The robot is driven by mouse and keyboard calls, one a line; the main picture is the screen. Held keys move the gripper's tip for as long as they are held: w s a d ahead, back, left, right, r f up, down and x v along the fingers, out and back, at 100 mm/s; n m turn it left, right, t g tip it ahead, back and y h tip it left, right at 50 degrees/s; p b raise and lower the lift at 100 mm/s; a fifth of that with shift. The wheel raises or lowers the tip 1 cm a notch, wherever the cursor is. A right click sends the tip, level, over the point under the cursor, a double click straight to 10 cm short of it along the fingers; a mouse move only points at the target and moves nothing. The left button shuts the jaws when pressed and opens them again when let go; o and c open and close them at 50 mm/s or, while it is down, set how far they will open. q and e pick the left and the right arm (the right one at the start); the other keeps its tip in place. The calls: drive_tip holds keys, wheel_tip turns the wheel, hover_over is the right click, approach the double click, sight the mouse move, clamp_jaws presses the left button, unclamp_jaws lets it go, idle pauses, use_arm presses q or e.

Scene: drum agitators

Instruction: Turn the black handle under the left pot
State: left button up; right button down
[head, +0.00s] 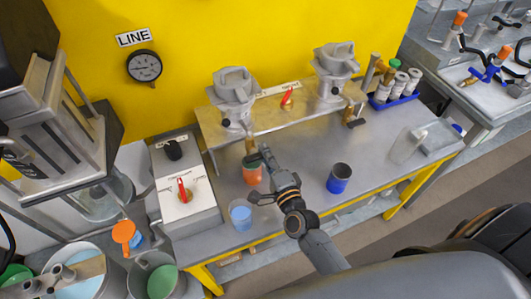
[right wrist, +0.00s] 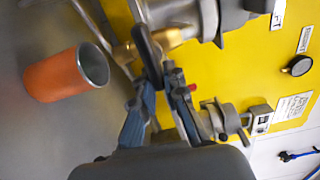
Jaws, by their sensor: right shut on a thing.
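The left pot (head: 232,95) is a grey metal vessel on a raised shelf against the yellow wall. Below it is a brass valve (head: 250,146) with a black handle (head: 252,160). In the right wrist view the black handle (right wrist: 149,52) lies at my fingertips, beside the brass fitting (right wrist: 172,38). My right gripper (head: 266,157) reaches up to it from the lower right and is shut on it; its two blue-grey fingers (right wrist: 166,78) also show in the right wrist view. The fingers partly hide the contact. My left gripper is not in view.
An orange cup (head: 252,175) stands below the valve, close to my gripper. A light-blue beaker (head: 240,214) and a dark-blue cup (head: 339,178) stand on the grey table. The right pot (head: 335,65) has its own black handle (head: 357,122). A control box (head: 190,208) stands left.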

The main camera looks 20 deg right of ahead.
drive_tip(key=c, duration=1.4)
unclamp_jaws()
drive_tip(key=s, duration=1.2)
drive_tip(key=shift+d, duration=0.25)
